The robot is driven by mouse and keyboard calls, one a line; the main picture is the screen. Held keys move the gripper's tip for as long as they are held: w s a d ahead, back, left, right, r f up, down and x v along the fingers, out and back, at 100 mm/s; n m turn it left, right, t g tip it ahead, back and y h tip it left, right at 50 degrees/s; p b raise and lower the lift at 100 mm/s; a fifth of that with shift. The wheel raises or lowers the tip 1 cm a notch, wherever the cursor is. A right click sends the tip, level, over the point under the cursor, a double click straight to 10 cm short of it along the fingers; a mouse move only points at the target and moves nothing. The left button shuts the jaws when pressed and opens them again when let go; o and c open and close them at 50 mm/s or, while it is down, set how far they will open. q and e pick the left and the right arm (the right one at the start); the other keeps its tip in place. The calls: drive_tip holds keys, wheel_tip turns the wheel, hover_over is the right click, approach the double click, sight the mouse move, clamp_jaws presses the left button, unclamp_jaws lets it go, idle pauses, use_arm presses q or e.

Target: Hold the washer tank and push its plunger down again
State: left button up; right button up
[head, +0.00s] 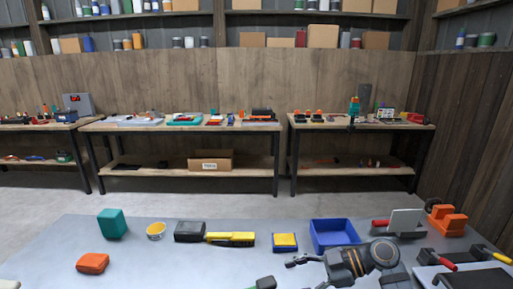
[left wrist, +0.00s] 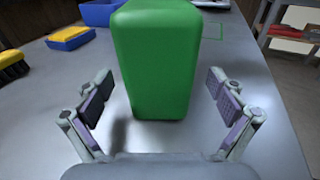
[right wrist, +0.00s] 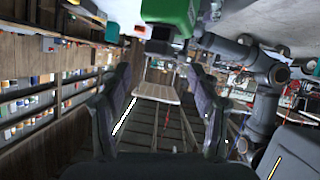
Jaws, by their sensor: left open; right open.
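The green washer tank (left wrist: 160,60) stands upright on the grey table in the left wrist view. My left gripper (left wrist: 160,88) is open, with one finger on each side of the tank and visible gaps between. In the head view only a small green piece (head: 266,283) shows at the bottom edge, probably the tank. My right gripper (head: 305,274) is open and empty beside that piece. In the right wrist view (right wrist: 160,76) its fingers are apart, and a green body (right wrist: 168,12) with a dark part shows beyond them at the top. I cannot make out the plunger clearly.
On the table (head: 190,268) are a blue bin (head: 333,235), a yellow-and-blue sponge (head: 285,242), a yellow brush (head: 230,239), a black box (head: 189,231), a teal block (head: 112,224) and an orange block (head: 93,263). Orange and red-handled tools crowd the right side. The left front is fairly clear.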

use_arm(q)
drive_tip(key=p+v, duration=0.1)
drive_tip(key=v, duration=0.1)
drive_tip(key=p+v, duration=0.1)
drive_tip(key=v, duration=0.2)
drive_tip(key=r+p+v, duration=0.1)
drive_tip(key=v, duration=0.1)
drive_tip(key=shift+s+a+r, duration=0.1)
drive_tip(key=shift+a+r, duration=0.05)
drive_tip(key=shift+a, duration=0.35)
drive_tip(key=shift+o, duration=0.5)
